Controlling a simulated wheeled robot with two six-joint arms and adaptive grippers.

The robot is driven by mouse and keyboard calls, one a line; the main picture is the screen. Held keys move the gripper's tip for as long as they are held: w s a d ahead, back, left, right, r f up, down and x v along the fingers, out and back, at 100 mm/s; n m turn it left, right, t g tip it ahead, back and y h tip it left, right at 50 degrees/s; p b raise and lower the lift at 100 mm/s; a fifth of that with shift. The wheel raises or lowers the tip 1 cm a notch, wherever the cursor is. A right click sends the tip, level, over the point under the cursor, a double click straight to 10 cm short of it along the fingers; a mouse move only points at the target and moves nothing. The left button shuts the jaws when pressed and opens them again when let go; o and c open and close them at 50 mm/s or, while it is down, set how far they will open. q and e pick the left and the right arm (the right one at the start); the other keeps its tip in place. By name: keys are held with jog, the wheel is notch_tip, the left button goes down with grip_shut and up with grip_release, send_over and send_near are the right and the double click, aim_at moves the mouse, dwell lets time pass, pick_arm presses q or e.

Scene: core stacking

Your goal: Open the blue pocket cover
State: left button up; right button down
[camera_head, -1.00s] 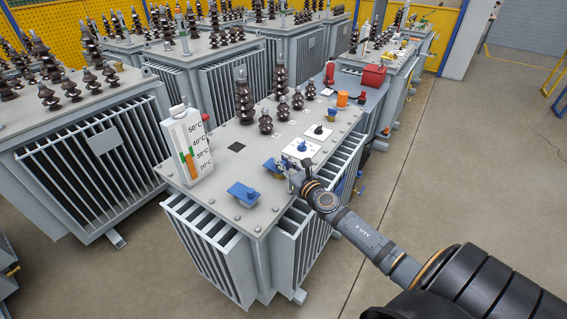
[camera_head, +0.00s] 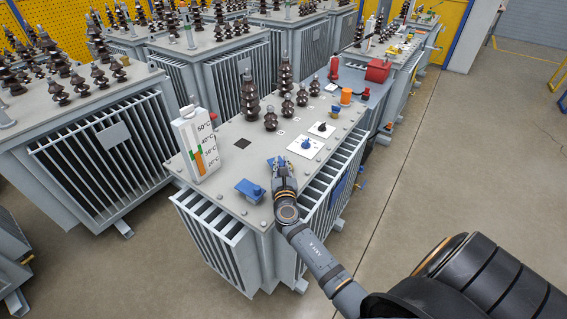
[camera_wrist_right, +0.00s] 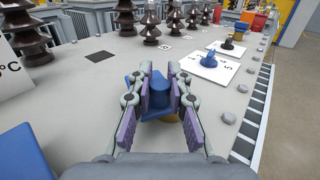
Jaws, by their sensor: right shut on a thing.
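The blue pocket cover (camera_wrist_right: 158,96) is a blue piece between my right fingers in the right wrist view, with a brass-coloured part under it. In the head view only a small blue part of it (camera_head: 271,162) shows beside the gripper. My right gripper (camera_head: 281,166) is over the transformer's top plate. In the right wrist view its fingers (camera_wrist_right: 160,98) are shut on the blue piece from both sides. The fingers hide much of it, so I cannot tell how far it is lifted. My left gripper is in neither view.
A second blue piece (camera_head: 250,190) sits nearer the front edge. A thermometer block (camera_head: 196,145) stands at left. Dark insulators (camera_head: 249,98) rise behind. White plates with a blue knob (camera_head: 305,145) and a dark knob (camera_head: 321,129) lie to the right.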

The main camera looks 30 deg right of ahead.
jog(key=shift+a+m+g+h, duration=0.2)
jog(key=shift+m+g+h, duration=0.15)
jog(key=shift+h, duration=0.25)
jog(key=c, duration=1.2)
grip_release()
jog(key=v, duration=0.7)
jog(key=shift+s+f, duration=0.1)
jog(key=shift+s, duration=0.15)
